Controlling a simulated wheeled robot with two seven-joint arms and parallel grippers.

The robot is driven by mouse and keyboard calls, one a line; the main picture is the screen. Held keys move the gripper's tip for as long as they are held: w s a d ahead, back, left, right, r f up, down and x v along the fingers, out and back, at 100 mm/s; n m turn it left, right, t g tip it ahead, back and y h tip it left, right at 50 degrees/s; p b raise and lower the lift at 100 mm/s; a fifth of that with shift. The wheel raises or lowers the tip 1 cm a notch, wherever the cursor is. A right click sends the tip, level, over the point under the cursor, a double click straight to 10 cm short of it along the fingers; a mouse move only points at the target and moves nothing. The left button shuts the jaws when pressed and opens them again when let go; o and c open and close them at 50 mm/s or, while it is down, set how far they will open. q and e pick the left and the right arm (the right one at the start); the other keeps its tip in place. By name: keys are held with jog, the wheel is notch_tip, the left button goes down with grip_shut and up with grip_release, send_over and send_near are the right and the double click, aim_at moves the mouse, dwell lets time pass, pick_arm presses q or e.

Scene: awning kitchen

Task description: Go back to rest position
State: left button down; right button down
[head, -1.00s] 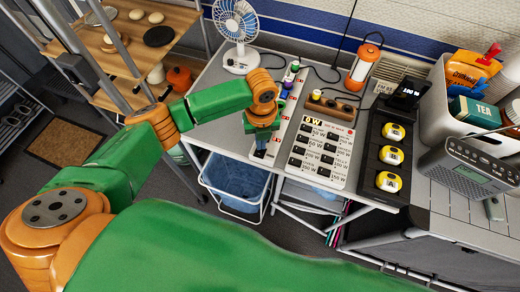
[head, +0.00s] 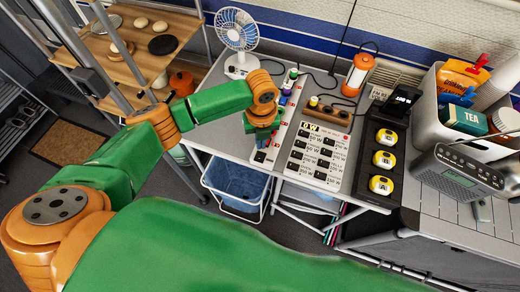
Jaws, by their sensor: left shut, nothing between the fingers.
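My left arm comes in from the left, and its green and orange wrist hangs over the grey table (head: 215,138). My left gripper (head: 262,140) points down over a narrow white switch strip (head: 267,155) with coloured knobs at its far end. The gripper is shut and holds nothing. Its fingertips are mostly hidden behind the wrist, and I cannot tell whether they touch the strip. My right gripper is not in view.
A white fan (head: 238,40), an orange lantern (head: 357,75) and a labelled watt panel (head: 318,155) stand on the table. A black tray with yellow-topped items (head: 383,160) lies right. A blue-lined basket (head: 238,185) is below. A wooden shelf (head: 125,75) stands left.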

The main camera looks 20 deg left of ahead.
pick_arm(q)
notch_tip(320, 180, up, 3)
jog(key=shift+f+p, duration=0.1)
jog(key=shift+p, duration=1.05)
